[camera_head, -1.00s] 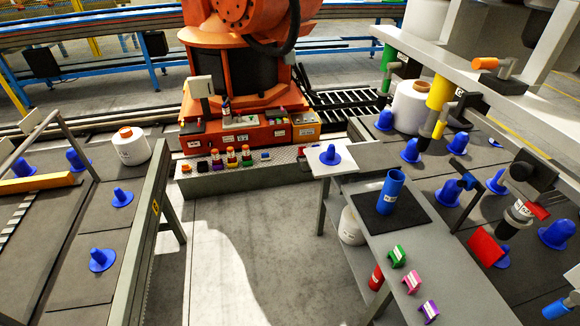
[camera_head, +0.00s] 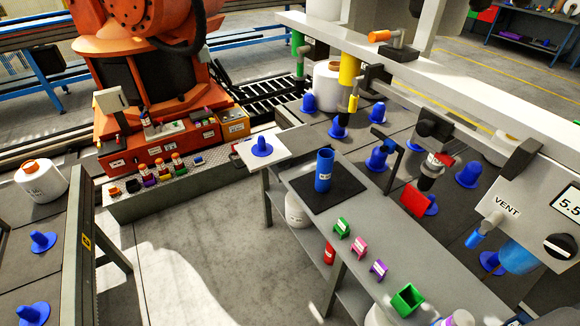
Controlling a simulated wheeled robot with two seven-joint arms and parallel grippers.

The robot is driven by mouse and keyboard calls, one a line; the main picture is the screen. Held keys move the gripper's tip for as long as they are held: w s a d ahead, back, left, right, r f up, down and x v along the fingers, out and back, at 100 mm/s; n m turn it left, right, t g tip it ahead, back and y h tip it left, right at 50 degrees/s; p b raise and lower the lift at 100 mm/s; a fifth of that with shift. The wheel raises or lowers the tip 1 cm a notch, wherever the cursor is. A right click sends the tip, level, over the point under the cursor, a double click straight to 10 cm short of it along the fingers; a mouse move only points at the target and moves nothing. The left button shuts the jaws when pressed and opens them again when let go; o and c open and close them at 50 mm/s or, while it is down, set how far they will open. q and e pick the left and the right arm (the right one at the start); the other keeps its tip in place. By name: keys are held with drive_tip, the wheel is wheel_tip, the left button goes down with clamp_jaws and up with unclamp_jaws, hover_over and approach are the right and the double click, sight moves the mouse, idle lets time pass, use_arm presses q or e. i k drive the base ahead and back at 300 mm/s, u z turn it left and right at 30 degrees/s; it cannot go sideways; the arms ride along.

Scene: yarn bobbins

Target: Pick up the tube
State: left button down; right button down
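A blue tube (camera_head: 324,170) stands upright on a black mat (camera_head: 341,196) on the grey side table. It has a small white label near its lower end. Neither of my grippers shows in the head view, so I cannot see their state.
The grey table (camera_head: 375,232) also carries a green clip (camera_head: 342,228), a pink clip (camera_head: 359,247), a purple clip (camera_head: 378,270) and a green open box (camera_head: 407,299). A blue cone on a white plate (camera_head: 262,151) stands beside the mat. Open floor (camera_head: 230,260) lies left of the table.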

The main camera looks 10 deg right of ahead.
sight(325, 156)
drive_tip(key=z, duration=0.2)
drive_tip(key=i, duration=0.5)
drive_tip(key=z, duration=1.7)
